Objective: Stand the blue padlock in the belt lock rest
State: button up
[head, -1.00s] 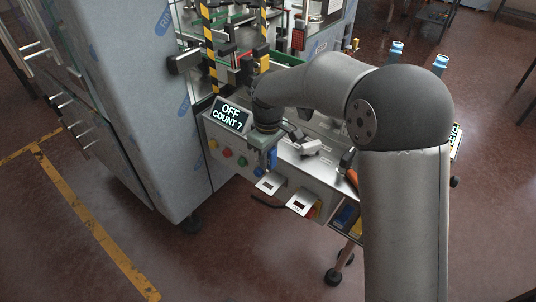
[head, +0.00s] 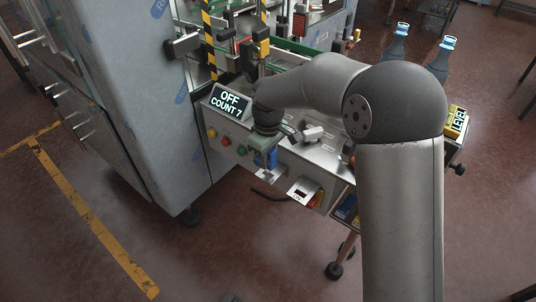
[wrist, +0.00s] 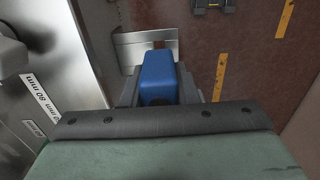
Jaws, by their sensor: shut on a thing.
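My gripper (head: 266,154) is shut on the blue padlock (head: 264,160), which hangs below it at the front of the machine panel. In the wrist view the blue padlock (wrist: 158,78) sits between the dark fingers (wrist: 158,95). A metal plate with a slot (head: 268,176) juts out just below the padlock, and it also shows in the wrist view (wrist: 132,50) beyond the padlock. A second slotted plate (head: 301,191) is to its right. I cannot read which one is the belt lock rest, nor tell whether the padlock touches the plate.
The panel has colored buttons (head: 226,141) and a sign reading "OFF COUNT 7" (head: 231,100) to the left of my gripper. A grey cabinet (head: 140,110) stands further left. Small grey pieces (head: 312,133) lie on the metal top. The floor in front is clear.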

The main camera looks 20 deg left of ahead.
jog(key=shift+f+b, duration=0.95)
jog(key=shift+f, duration=0.75)
jog(key=shift+f, duration=0.3)
jog(key=o, duration=1.1)
jog(key=shift+o, duration=0.2)
